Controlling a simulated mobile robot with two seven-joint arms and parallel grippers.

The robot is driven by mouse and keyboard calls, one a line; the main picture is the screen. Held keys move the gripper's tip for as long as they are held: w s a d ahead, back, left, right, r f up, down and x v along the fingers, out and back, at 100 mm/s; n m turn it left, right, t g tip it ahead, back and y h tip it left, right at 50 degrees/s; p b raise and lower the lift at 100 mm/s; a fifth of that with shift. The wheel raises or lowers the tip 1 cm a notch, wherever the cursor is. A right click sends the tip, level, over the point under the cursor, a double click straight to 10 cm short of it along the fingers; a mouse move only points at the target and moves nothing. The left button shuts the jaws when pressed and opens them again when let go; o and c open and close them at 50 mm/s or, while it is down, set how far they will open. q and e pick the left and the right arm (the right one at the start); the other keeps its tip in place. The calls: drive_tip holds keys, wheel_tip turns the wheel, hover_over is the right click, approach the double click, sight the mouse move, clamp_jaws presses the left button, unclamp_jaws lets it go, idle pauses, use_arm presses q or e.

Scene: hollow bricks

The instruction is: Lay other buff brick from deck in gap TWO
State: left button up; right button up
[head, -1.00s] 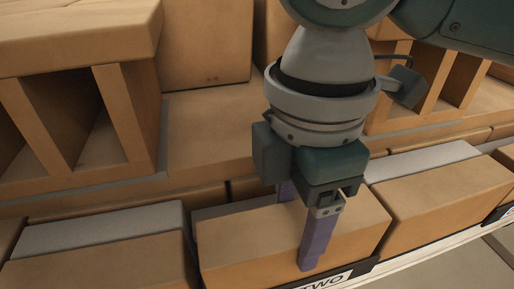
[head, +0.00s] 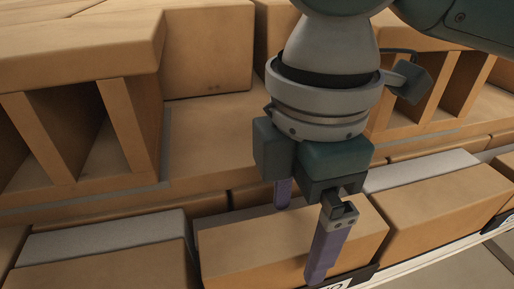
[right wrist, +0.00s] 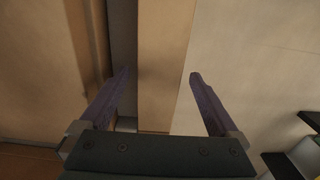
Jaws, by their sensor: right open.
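The buff brick (head: 240,249) lies in the front row in the gap at the label whose lettering is now mostly covered. It sits level between two neighbouring bricks, with a narrow dark joint on its left. My right gripper (head: 300,242) is open, pointing down, with one purple finger behind the brick's front part and one in front of its face. In the right wrist view the brick (right wrist: 165,70) shows between the spread fingers (right wrist: 160,74), with space beside the right finger. My left gripper is not in view.
Front-row bricks with grey mortar strips lie left (head: 100,245) and right (head: 440,200). A hollow brick (head: 75,110) stands on the course behind at left, and another (head: 450,85) at right, behind my arm. Open floor (head: 480,265) shows at lower right.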

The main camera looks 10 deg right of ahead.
wheel_tip(320, 180, up, 11)
drive_tip(key=p, duration=0.4)
drive_tip(key=s+a+f+m+t+y, duration=0.2)
drive_tip(key=s+a+f+m+y, duration=0.3)
drive_tip(key=a+f+m, duration=0.1)
drive_tip(key=s+d+f+m+h, duration=0.2)
drive_tip(key=s+d+m, duration=0.1)
drive_tip(key=d+m, duration=0.2)
drive_tip(key=s+d+f+m+t+h, duration=0.1)
drive_tip(key=s+d+m, duration=0.3)
drive_tip(key=d, duration=0.6)
drive_tip(key=shift+d+f+m+t+h, duration=0.2)
drive_tip(key=shift+f+m+t+h, duration=0.1)
drive_tip(key=shift+f+m+h, duration=0.5)
drive_tip(key=shift+s, duration=0.1)
